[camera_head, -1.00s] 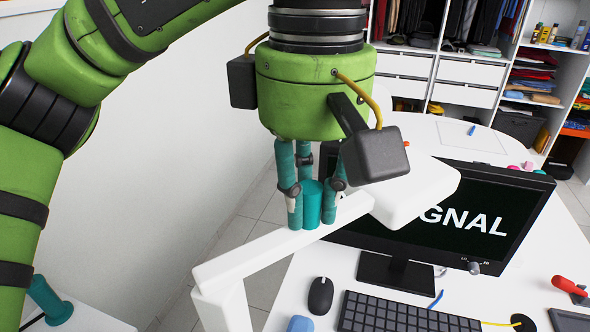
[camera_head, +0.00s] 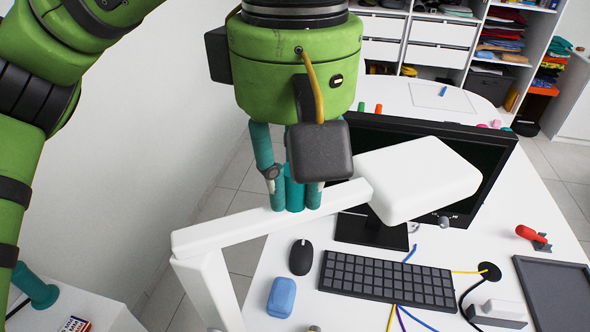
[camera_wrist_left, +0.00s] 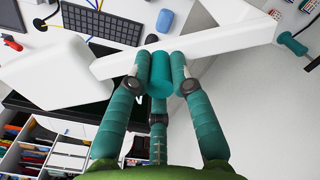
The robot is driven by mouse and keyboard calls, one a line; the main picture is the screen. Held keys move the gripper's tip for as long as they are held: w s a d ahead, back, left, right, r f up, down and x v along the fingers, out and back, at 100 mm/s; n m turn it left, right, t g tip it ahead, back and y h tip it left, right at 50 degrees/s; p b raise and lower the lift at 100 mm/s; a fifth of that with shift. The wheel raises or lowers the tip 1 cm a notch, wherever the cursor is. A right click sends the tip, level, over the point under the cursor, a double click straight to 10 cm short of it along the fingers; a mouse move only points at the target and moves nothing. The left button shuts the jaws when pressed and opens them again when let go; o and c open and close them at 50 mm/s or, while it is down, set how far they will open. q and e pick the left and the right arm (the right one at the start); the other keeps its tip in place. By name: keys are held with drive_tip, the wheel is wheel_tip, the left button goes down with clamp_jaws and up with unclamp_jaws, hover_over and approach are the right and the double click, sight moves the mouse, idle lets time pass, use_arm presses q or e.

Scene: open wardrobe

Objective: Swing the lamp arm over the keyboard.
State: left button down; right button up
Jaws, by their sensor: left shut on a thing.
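The white lamp arm (camera_head: 235,228) reaches from its upright at the lower left to the white lamp head (camera_head: 420,180). The head hangs in front of the monitor (camera_head: 475,150), behind the keyboard (camera_head: 385,280), and hides much of the screen. My left gripper (camera_head: 293,195) is shut on the teal peg (camera_head: 294,190) that stands up from the lamp arm. In the left wrist view its teal fingers close around the peg (camera_wrist_left: 160,75), and the lamp head (camera_wrist_left: 60,75) is at the left. The keyboard (camera_wrist_left: 105,22) lies apart from the head there. My right gripper is not in view.
A black mouse (camera_head: 301,257) and a blue block (camera_head: 281,297) lie left of the keyboard. Cables, a red-handled tool (camera_head: 531,233) and a dark tray (camera_head: 556,290) are at the right. Shelves stand behind the desk.

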use_arm(q)
drive_tip(key=c, duration=1.1)
unclamp_jaws()
drive_tip(key=shift+w, duration=0.1)
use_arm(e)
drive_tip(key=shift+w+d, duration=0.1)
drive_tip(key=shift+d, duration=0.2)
use_arm(q)
drive_tip(key=shift+r, duration=0.45)
wheel_tip(320, 180, up, 11)
drive_tip(key=shift+r, duration=0.1)
